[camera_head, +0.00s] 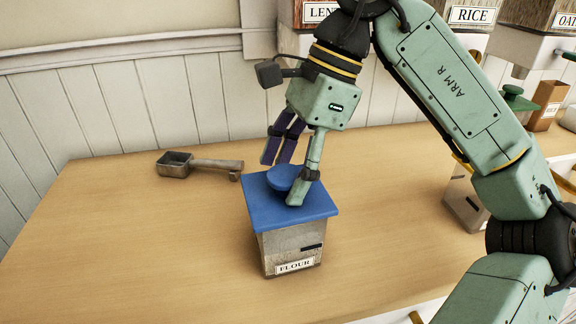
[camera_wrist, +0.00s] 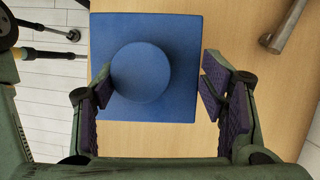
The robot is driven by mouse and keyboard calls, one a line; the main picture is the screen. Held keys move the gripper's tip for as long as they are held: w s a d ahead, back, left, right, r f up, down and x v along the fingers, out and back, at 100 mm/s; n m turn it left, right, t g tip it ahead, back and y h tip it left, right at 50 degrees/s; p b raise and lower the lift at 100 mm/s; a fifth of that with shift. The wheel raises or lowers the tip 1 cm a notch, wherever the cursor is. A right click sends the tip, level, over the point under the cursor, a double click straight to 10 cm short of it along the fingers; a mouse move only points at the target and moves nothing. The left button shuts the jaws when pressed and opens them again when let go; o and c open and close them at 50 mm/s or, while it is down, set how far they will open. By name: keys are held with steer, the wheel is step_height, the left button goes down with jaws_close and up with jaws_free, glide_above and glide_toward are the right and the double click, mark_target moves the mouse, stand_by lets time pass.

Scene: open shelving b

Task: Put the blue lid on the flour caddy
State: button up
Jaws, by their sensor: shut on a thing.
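The flour caddy (camera_head: 290,245) stands upright on the wooden worktop, its FLOUR label facing the camera. The square blue lid (camera_head: 262,210) with its round knob covers the caddy's top in the head view. I cannot tell whether it is fully seated. In the wrist view the lid (camera_wrist: 185,108) lies beneath my gripper (camera_wrist: 160,88). The left finger is close against the knob, and a gap shows at the right finger. The lid hides the caddy's opening.
A grey metal scoop (camera_head: 200,164) lies on the worktop (camera_head: 120,230) behind and left of the caddy. A pale caddy (camera_head: 462,195) stands to the right, partly behind my arm. Labelled dispensers, including RICE (camera_head: 472,14), hang above. The left worktop is clear.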

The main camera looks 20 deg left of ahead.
steer(key=shift+f+b, duration=0.4)
steer(key=shift+f, duration=0.15)
stand_by(0.7)
steer(key=o, duration=1.6)
steer(key=shift+o, duration=0.2)
steer(key=shift+r+p, duration=2.85)
steer(key=shift+r, duration=0.7)
